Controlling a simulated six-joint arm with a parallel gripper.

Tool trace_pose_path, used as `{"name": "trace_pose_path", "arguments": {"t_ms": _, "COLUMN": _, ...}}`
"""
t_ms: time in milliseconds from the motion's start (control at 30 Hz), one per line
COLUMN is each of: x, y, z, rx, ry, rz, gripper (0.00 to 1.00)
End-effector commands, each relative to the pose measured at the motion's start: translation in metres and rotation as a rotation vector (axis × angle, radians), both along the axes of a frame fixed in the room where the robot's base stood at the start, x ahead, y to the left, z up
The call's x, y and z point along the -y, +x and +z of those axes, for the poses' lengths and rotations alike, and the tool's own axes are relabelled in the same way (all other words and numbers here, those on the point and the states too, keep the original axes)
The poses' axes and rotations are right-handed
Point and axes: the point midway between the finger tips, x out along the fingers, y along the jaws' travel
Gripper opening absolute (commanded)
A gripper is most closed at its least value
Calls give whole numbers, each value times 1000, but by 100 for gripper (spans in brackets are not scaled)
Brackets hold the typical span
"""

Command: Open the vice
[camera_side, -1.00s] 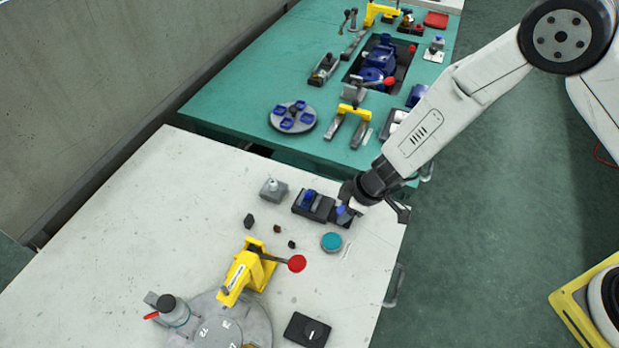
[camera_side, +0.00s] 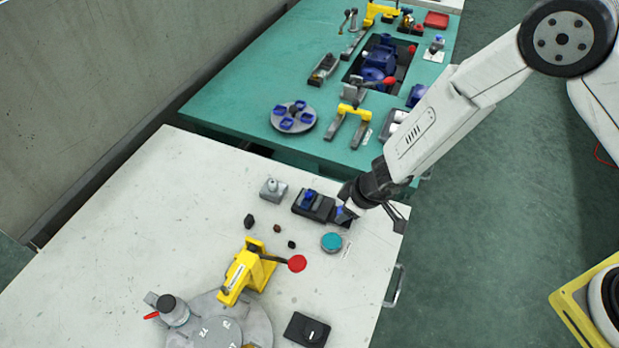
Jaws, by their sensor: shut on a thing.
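A low dark block with a blue part on top, which looks like the vice (camera_side: 311,203), lies near the far right part of the white table. My gripper (camera_side: 345,213) is at the right end of this block, low over the table. It is shut on a small part there, seemingly the end of the vice. Blue shows beside the fingers. My wrist hides most of the fingers, so the exact hold and the jaw gap of the vice are unclear.
A grey block (camera_side: 273,190) stands left of the vice. A teal round lid (camera_side: 331,242) and several small dark pieces lie nearer. A yellow toggle clamp (camera_side: 246,272) with a red knob stands by a grey round table (camera_side: 258,322). A green bench (camera_side: 225,105) lies beyond.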

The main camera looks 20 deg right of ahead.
Motion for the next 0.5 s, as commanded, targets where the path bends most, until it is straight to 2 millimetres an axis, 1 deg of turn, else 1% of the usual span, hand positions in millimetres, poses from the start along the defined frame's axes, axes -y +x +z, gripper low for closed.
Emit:
{"name": "trace_pose_path", "arguments": {"t_ms": 167, "x": -1, "y": 2, "z": 2, "rx": 6, "ry": 5, "rz": 1, "gripper": 0}}
{"name": "trace_pose_path", "arguments": {"t_ms": 200, "x": -1, "y": 2, "z": 2, "rx": 6, "ry": 4, "rz": 1, "gripper": 62}}
{"name": "trace_pose_path", "arguments": {"t_ms": 267, "x": -1, "y": 2, "z": 2, "rx": 6, "ry": 4, "rz": 1, "gripper": 81}}
{"name": "trace_pose_path", "arguments": {"t_ms": 300, "x": -1, "y": 2, "z": 2, "rx": 5, "ry": 4, "rz": 1, "gripper": 84}}
{"name": "trace_pose_path", "arguments": {"t_ms": 500, "x": 0, "y": 1, "z": 1, "rx": 3, "ry": 2, "rz": 1, "gripper": 84}}
